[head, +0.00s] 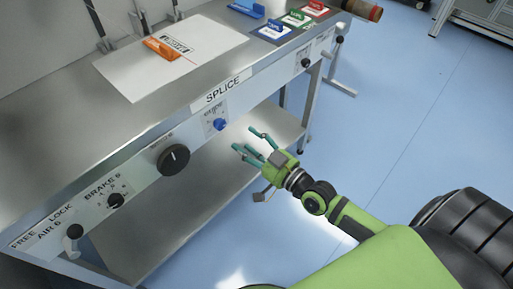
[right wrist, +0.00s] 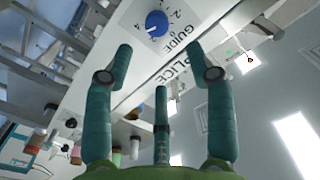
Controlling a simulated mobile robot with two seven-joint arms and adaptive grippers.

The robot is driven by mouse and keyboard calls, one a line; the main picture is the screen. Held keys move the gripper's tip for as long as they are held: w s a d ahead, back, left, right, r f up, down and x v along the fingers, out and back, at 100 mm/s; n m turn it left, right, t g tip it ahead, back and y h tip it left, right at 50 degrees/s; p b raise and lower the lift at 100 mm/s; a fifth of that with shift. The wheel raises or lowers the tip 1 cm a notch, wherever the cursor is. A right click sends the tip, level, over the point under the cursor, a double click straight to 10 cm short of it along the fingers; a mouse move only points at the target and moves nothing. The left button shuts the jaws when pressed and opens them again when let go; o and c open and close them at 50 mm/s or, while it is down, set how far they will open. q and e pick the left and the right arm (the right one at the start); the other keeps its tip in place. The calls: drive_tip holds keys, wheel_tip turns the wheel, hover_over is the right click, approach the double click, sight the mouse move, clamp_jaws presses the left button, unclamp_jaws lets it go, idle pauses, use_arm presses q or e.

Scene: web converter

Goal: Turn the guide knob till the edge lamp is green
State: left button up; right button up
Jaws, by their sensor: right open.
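The blue guide knob (head: 220,124) sits on a white dial plate on the bench's front panel, below the SPLICE label. In the right wrist view the knob (right wrist: 157,22) is near the top centre, beyond the fingertips, with the numbered dial and the word GUIDE beside it. My right gripper (head: 250,143) is open and empty, to the right of and slightly below the knob, apart from it. Its teal fingers (right wrist: 160,62) are spread in the right wrist view. I cannot make out the edge lamp or its colour. My left gripper is not in view.
A large black knob (head: 173,159) and a smaller brake knob (head: 115,200) stick out along the panel to the left. A lower metal shelf (head: 180,219) runs under the bench. Blue floor is clear at right.

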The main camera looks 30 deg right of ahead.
sight(222, 125)
drive_tip(key=shift+v, duration=1.35)
drive_tip(key=shift+n, duration=0.7)
drive_tip(key=x, duration=1.2)
drive_tip(key=shift+f, duration=0.25)
drive_tip(key=shift+r, duration=0.1)
clamp_jaws()
